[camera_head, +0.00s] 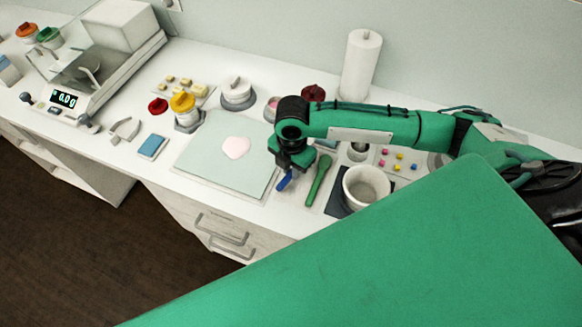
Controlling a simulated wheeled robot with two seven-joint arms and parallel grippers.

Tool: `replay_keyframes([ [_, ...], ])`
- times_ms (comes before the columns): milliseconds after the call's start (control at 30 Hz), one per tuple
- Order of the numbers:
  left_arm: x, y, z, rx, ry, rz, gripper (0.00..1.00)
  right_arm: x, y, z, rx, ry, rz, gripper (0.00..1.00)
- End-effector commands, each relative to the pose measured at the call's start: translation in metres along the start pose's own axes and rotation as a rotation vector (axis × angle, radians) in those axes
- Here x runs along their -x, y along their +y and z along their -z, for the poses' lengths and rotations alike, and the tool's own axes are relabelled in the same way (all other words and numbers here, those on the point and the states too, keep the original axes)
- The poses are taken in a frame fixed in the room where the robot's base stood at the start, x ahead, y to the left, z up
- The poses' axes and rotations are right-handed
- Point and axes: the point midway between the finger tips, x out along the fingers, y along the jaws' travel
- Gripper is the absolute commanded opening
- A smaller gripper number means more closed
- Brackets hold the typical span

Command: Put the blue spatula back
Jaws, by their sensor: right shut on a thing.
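My right gripper (290,170) points down over the right edge of the pale slab (198,156). It is shut on the blue spatula (285,181), whose blue part shows below the jaws. The rest of the spatula is hidden by the gripper, and I cannot tell whether it touches the surface. A green spatula-like tool (319,180) lies just to the right of the gripper. My left gripper is not in view.
A white bowl (365,186) stands on a dark mat (336,206) to the right. Behind are a paper roll (361,66), a yellow-lidded jar (184,105) and a white-lidded jar (236,92). A scale (66,100) stands far left.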

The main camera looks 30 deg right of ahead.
Motion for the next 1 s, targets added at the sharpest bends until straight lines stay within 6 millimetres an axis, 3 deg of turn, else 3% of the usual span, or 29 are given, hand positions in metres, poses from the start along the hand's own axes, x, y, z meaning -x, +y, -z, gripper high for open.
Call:
replay_keyframes([
  [1000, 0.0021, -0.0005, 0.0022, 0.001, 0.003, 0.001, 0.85, -0.0096, 0.0003, 0.0003, 0.0, 0.0, 0.0, 0.0],
])
